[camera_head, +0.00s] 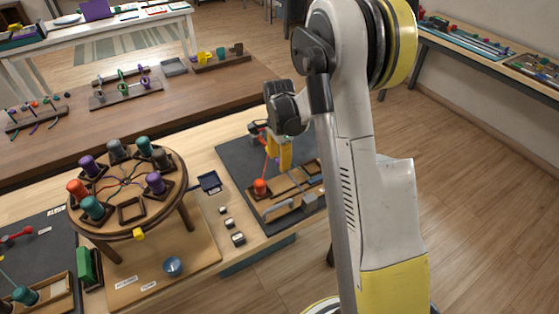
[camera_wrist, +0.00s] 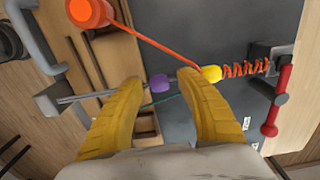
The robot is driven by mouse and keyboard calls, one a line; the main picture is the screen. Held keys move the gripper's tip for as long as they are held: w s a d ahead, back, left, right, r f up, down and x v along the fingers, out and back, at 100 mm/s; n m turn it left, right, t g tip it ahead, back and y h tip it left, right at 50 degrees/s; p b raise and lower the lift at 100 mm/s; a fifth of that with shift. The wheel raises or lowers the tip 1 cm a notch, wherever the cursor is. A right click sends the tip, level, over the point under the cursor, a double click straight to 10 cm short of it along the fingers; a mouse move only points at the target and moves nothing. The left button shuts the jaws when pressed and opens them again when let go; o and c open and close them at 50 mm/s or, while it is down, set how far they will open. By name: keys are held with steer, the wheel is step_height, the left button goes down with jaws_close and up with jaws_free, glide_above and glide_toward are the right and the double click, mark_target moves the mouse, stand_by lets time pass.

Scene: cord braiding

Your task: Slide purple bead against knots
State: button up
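In the wrist view the purple bead (camera_wrist: 160,83) sits on a thin horizontal cord or rod between my two yellow fingertips. My gripper (camera_wrist: 162,80) is spread, with a gap visible between its fingers; whether a finger touches the bead is unclear. A yellow bead (camera_wrist: 211,73) lies right of the right fingertip, against or close to the orange-red knots (camera_wrist: 245,68). The knots run to a dark clamp block (camera_wrist: 270,57). In the head view my gripper (camera_head: 281,152) is over the dark mat, and the purple bead cannot be made out.
An orange spool (camera_wrist: 90,12) feeds an orange cord toward the yellow bead; it also shows in the head view (camera_head: 261,187). A red handle (camera_wrist: 276,102) stands by the clamp. Left of the mat are a round braiding stand (camera_head: 130,207) and several small blocks.

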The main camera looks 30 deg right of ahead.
mark_target(279, 160)
step_height(279, 160, up, 12)
stand_by(0.6)
steer(key=shift+c, duration=0.5)
